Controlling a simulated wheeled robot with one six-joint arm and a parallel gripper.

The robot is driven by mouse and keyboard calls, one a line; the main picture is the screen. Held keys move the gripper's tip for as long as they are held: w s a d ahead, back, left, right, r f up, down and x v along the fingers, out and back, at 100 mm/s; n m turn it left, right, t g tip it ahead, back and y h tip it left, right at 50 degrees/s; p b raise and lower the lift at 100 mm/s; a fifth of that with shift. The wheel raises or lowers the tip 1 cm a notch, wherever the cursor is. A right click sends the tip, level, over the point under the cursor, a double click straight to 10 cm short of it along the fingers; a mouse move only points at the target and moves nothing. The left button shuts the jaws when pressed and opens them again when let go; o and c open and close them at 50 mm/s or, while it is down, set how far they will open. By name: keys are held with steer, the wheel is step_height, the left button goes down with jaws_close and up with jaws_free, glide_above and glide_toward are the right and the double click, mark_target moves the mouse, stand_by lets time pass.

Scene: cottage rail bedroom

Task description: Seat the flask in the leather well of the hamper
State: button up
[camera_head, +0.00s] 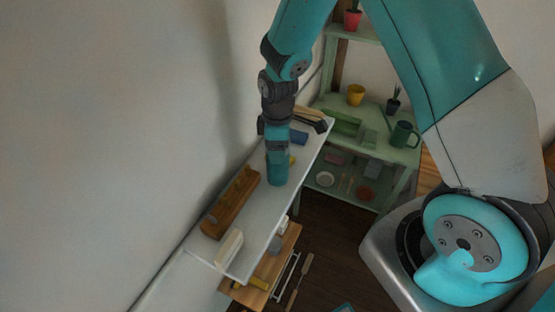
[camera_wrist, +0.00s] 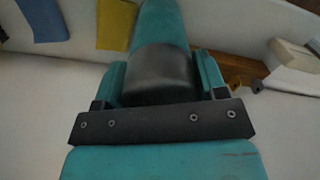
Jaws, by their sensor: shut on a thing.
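My gripper (camera_head: 277,150) points down over the white shelf along the wall. In the wrist view its two teal fingers (camera_wrist: 162,78) are shut on the flask. The flask has a dark grey rounded end (camera_wrist: 160,78) between the fingers and a teal body (camera_wrist: 158,20) beyond it. In the head view the teal body (camera_head: 277,172) hangs below my gripper, at or just above the shelf; I cannot tell if it touches. I cannot make out a hamper or its leather well with certainty in either view.
On the white shelf (camera_head: 258,222) are a long brown wooden piece (camera_head: 232,203), a white block (camera_head: 229,249) and a blue item (camera_head: 298,137). A yellow item (camera_wrist: 115,24) lies near the flask. A wooden surface (camera_head: 288,243) stands lower. Green shelving (camera_head: 385,150) holds pots and a jug.

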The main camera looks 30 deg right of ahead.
jaws_close()
steer(key=shift+r, duration=0.15)
